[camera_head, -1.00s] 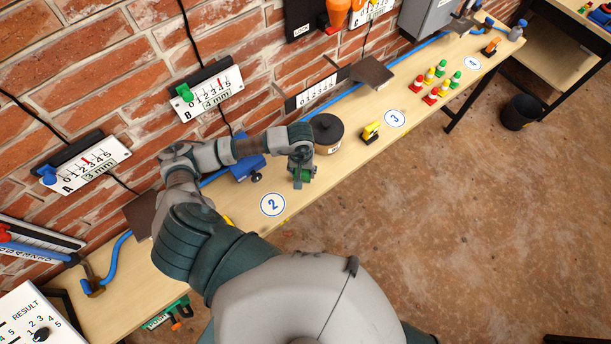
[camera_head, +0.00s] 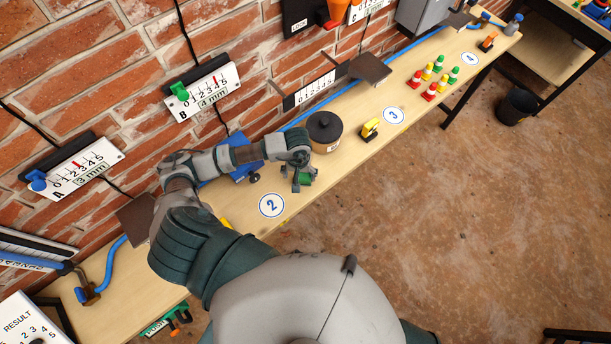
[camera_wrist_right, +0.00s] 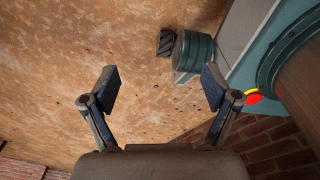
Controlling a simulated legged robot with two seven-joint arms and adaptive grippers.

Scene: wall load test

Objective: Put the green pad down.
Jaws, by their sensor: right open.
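The green pad (camera_head: 306,179) is small and shows at the fingers of my left gripper (camera_head: 298,180), above the bench (camera_head: 345,160) between the round "2" mark (camera_head: 271,206) and the brown pot (camera_head: 324,131). The left fingers seem closed on it; part of the pad is hidden by them. Whether the pad touches the bench top cannot be told. My right gripper (camera_wrist_right: 160,90) shows in the right wrist view with its two fingers wide apart and nothing between them, over the brown floor.
The dark-lidded pot is close behind the left gripper. A blue device (camera_head: 238,158) lies partly behind my left forearm. A yellow item (camera_head: 370,128) and several coloured weights (camera_head: 434,80) stand further right. The bench's front edge is close to the pad.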

